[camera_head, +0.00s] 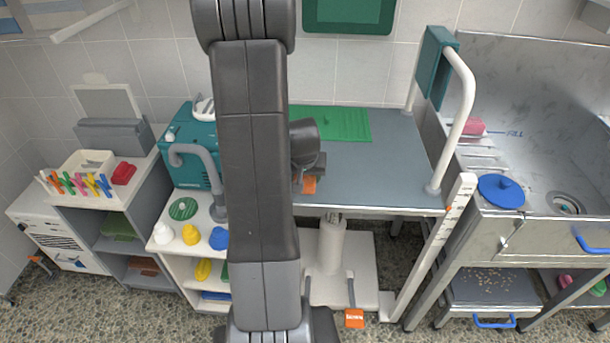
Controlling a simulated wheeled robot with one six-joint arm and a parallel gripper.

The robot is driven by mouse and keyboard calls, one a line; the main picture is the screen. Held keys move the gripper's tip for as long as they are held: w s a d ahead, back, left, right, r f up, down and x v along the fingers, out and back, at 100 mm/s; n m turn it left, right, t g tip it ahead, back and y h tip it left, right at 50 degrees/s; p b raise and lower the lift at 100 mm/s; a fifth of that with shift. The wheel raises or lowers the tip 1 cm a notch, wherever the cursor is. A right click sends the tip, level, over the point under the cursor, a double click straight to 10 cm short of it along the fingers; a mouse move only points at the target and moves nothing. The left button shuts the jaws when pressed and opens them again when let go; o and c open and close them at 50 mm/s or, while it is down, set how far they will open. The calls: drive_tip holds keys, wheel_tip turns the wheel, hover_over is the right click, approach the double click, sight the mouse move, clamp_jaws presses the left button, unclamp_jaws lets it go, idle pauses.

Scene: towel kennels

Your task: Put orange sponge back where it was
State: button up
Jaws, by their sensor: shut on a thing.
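The orange sponge (309,185) shows as a small orange block at the end of my gripper (311,174), just in front of the grey table top. My gripper is shut on it. My arm crosses the middle of the view and hides part of the gripper and of the table's left side. I cannot tell how high the sponge is above the table.
The grey table (385,172) has a green mat (345,124) at its back and a white rail (462,110) at its right. A steel sink (560,130) with a blue lid (501,190) stands right. A white shelf (165,240) with small coloured items stands left.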

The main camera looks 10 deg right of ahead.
drive_tip(key=shift+f, duration=0.25)
drive_tip(key=o, duration=1)
drive_tip(key=shift+r, duration=0.1)
drive_tip(key=shift+c, duration=0.2)
drive_tip(key=shift+r, duration=0.4)
drive_tip(key=v, duration=1.1)
drive_tip(key=shift+s+r, duration=0.2)
drive_tip(key=shift+r, duration=0.05)
drive_tip(key=shift+a, duration=0.1)
